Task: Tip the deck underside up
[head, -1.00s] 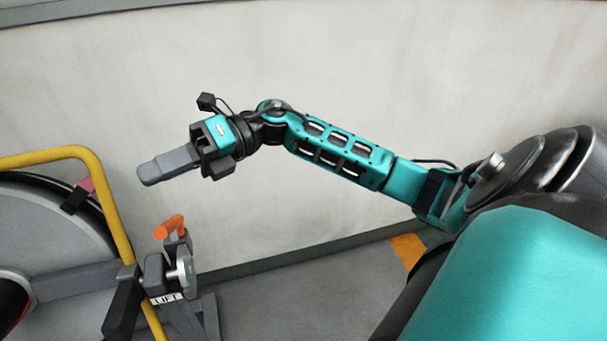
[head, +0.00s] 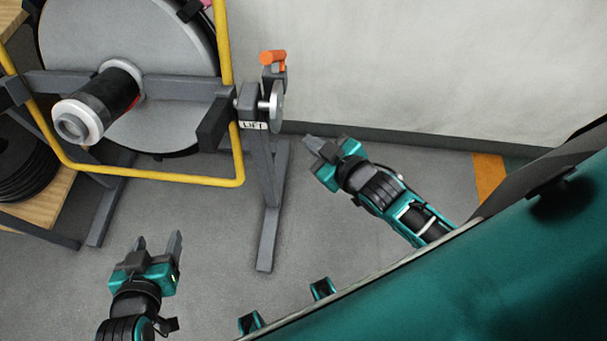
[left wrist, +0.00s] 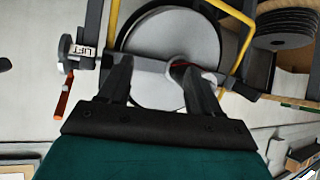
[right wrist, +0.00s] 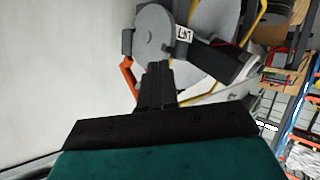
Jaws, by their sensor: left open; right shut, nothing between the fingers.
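The deck (head: 180,45) is a large grey disc with a black rim, held in a grey stand with a yellow tube frame (head: 150,177). A black cylinder with a white collar (head: 90,105) sticks out in front of it. A crank with an orange handle (head: 272,57) and a plate reading LIFT (head: 253,126) sits at its right. My left gripper (head: 158,240) is open and empty, below the frame; the deck shows beyond its fingers in the left wrist view (left wrist: 150,45). My right gripper (head: 312,143) is shut and empty, right of the stand, apart from the crank.
Black discs (head: 22,160) lie stacked on a wooden surface (head: 45,203) at the left. The stand's grey foot (head: 268,240) reaches across the floor between my grippers. A pale wall (head: 430,70) closes the back. Shelving (right wrist: 297,110) shows at the right wrist view's edge.

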